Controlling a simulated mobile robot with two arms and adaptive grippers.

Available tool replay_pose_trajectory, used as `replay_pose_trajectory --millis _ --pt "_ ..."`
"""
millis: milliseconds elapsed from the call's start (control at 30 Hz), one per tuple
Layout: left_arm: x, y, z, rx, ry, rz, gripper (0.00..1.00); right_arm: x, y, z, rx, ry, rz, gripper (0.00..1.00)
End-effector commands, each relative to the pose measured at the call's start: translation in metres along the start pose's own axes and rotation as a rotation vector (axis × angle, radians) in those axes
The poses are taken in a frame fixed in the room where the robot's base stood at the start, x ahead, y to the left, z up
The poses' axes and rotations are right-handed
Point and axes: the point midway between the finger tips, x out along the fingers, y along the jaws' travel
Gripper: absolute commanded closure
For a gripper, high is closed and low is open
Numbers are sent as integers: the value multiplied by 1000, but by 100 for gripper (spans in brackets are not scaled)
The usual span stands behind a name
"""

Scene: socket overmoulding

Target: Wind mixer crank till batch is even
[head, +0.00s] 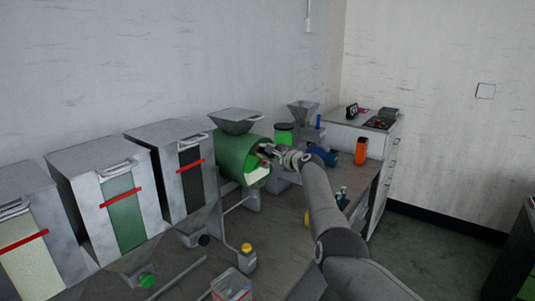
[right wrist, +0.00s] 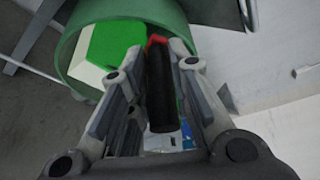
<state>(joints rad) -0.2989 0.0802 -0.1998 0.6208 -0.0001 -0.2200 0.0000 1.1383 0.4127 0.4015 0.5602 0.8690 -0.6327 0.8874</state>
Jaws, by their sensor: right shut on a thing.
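The mixer is a green drum (head: 232,150) under a grey hopper (head: 236,121) in the head view. Its rim (right wrist: 75,45) also shows in the right wrist view, with a bright green and white face (right wrist: 112,45) inside. The crank handle (right wrist: 160,95) is a black grip with a red end, standing out from the drum's open end. My right gripper (head: 268,152) is at that end, its two fingers (right wrist: 158,62) shut on the handle from either side. My fingers and arm hide most of the crank in the head view. My left gripper is not in view.
Grey bins with red-striped windows (head: 123,212) stand left of the mixer. A yellow-capped bottle (head: 247,258) and a clear box (head: 231,285) lie in front on the bench. An orange bottle (head: 361,151) and a second hopper (head: 303,112) stand to the right.

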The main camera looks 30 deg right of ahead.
Motion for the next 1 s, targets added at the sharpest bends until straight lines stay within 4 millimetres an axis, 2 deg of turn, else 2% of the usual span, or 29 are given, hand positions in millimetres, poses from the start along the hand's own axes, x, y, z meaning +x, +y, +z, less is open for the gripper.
replay_pose_trajectory --millis 33,67,200,667,1000 --pt "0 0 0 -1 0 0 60 -1 -5 0 -3 3 -10 100" --pt "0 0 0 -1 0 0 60 -1 -5 0 -3 3 -10 78" --pt "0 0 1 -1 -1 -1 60 -1 -4 0 -2 3 -8 60" --pt "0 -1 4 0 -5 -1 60 -3 -1 -1 -3 2 -3 59" --pt "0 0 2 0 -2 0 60 -23 0 -2 -5 2 -2 59"
